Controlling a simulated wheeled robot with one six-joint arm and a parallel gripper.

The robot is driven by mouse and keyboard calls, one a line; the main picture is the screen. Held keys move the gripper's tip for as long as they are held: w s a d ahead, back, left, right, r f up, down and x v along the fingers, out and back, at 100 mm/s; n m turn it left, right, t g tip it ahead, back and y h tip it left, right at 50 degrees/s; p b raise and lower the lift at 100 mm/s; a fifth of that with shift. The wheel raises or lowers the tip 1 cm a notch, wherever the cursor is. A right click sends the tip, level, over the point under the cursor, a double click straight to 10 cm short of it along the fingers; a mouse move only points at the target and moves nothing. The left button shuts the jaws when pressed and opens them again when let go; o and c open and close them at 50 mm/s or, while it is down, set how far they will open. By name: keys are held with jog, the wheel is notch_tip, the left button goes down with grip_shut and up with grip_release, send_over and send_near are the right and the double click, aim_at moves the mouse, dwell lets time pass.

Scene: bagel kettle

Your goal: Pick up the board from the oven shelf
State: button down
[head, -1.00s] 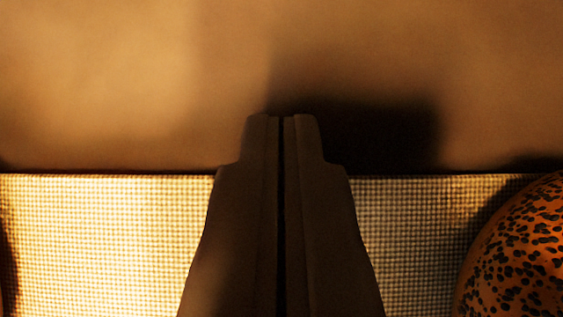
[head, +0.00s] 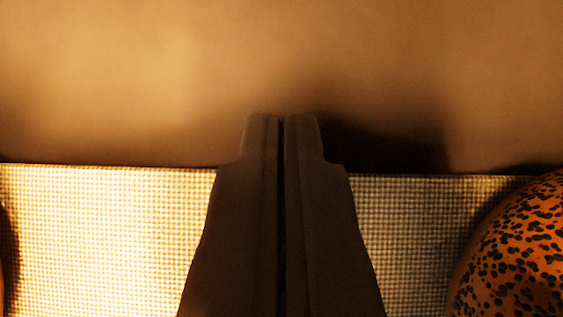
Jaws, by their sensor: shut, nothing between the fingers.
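The board (head: 110,235) is pale, with a fine woven texture, and spans the lower part of the head view. My gripper (head: 282,118) is shut and empty. It shows dark in the centre, over the board, with its fingertips reaching past the far edge in the picture. I cannot tell whether it touches the board. A seeded bagel (head: 520,255) sits on the board at the right, cut off by the frame. The near part of the board is out of view.
Beyond the board lies a plain brown surface (head: 130,80), probably the oven shelf, blurred and warmly lit. A dark shadow falls on it just right of my fingertips. A sliver of another rounded thing (head: 3,270) shows at the left edge.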

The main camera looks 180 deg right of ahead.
jog(key=v, duration=1.7)
